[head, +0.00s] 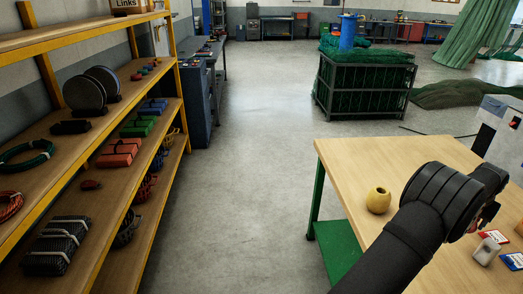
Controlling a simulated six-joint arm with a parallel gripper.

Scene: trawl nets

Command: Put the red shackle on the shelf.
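My arm reaches over the wooden table (345,155) at the right. My gripper (489,205) is at the far right, mostly hidden behind my own thick black wrist, so its fingers and any grip cannot be made out. A small red thing (486,217) shows just at the gripper's end; it may be the red shackle, but its shape is partly covered. I cannot tell whether it is held or lies on the table. The yellow-framed shelf (176,72) stands at the left, with wooden boards on several levels.
A yellow rounded object (378,200), a grey piece (486,251) and cards (494,237) lie on the table. Clear floor separates table and shelf.

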